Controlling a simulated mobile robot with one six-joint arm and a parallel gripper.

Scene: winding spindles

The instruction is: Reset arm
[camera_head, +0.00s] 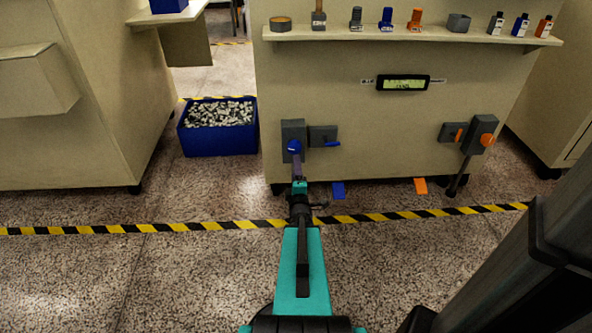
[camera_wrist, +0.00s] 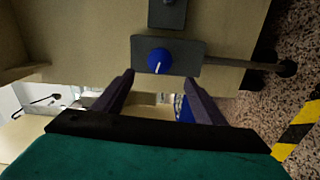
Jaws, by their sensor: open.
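My gripper (camera_head: 298,172) reaches toward the front of the beige machine, near a grey box (camera_head: 293,128) with a blue knob (camera_head: 294,147). In the wrist view my gripper (camera_wrist: 160,80) is open, with its two dark fingers spread and nothing between them. The blue knob (camera_wrist: 159,59) has a white mark and sits on a grey plate (camera_wrist: 190,46), just beyond the fingertips. The fingers look apart from the knob. My gripper partly covers the box's lower end in the head view.
A small blue lever (camera_head: 333,144) sits right of the blue knob. An orange knob (camera_head: 487,140) and a display (camera_head: 403,83) are further right. Blue (camera_head: 338,190) and orange (camera_head: 420,186) pedals are below. A filled blue bin (camera_head: 218,143) stands left. The floor in front is clear.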

